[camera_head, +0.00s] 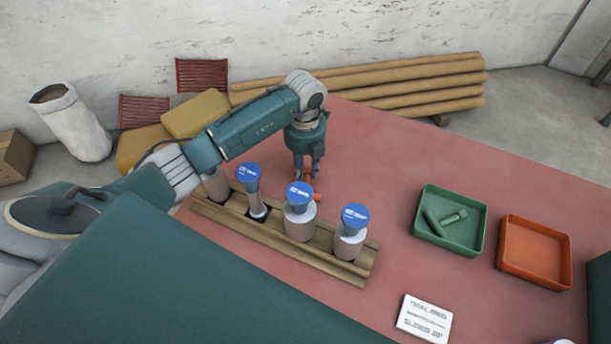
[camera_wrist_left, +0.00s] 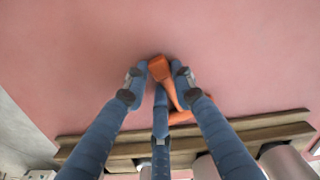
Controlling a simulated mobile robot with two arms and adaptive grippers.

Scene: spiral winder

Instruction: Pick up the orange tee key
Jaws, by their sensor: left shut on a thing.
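The orange tee key (camera_head: 317,196) is on the red table just behind the wooden rack, mostly hidden by my left gripper and a blue-capped spool in the head view. In the left wrist view the orange tee key (camera_wrist_left: 161,70) sits between the blue fingertips, with another part of it lower down toward the rack. My left gripper (camera_head: 307,177) points down at the table. Its fingers (camera_wrist_left: 157,78) are shut on the orange tee key. I cannot tell whether the key is clear of the table. My right gripper is not in view.
The wooden rack (camera_head: 315,262) holds several pieces, some with blue caps, close to my left gripper. A green tray (camera_head: 420,225) with green parts and an empty orange tray (camera_head: 535,250) stand to the right. A white card (camera_head: 424,318) lies in front. Table space behind the trays is clear.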

